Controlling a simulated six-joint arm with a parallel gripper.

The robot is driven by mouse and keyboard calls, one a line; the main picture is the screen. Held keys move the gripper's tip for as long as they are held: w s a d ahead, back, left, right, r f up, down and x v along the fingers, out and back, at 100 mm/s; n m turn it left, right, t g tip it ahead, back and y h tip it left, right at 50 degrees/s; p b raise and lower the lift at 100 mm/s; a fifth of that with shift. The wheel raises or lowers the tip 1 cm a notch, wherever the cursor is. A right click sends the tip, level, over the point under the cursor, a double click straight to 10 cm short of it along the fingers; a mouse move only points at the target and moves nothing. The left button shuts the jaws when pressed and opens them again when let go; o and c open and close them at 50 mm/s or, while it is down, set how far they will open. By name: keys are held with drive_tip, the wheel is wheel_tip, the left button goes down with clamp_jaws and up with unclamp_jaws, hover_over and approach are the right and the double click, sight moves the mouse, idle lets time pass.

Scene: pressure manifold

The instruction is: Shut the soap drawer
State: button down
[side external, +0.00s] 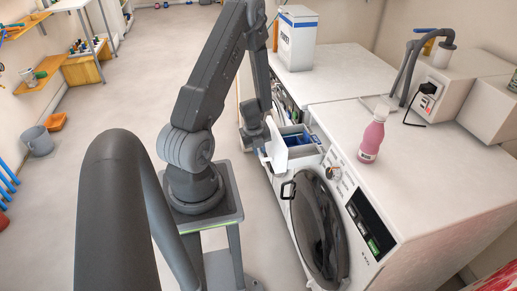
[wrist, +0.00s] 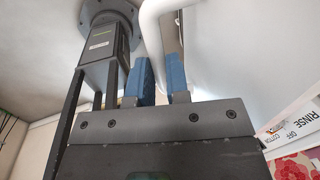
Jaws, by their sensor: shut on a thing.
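The soap drawer (side external: 299,141) stands pulled out of the white washing machine (side external: 425,160), at the upper left of its front. Its white front panel (side external: 274,146) faces my arm, and blue compartments show inside. My gripper (side external: 264,155) is at the outer side of this panel, partly hidden by the arm. In the wrist view, the blue finger pads of my gripper (wrist: 161,68) are on either side of a curved white handle (wrist: 153,32), shut on it. The smooth white surface behind it fills the upper right of that view.
The round washer door (side external: 320,232) is below the drawer. A pink bottle (side external: 372,138) stands on the worktop, and a white box (side external: 298,40) stands on the machine behind. A grey box with hoses (side external: 440,85) is at the back right. The floor at left is largely open.

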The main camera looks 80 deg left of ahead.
sight(302, 143)
drive_tip(key=shift+w, duration=0.1)
idle(0.3)
drive_tip(key=w, duration=1.6)
drive_tip(key=c, duration=1.1)
unclamp_jaws()
drive_tip(key=shift+s, duration=0.15)
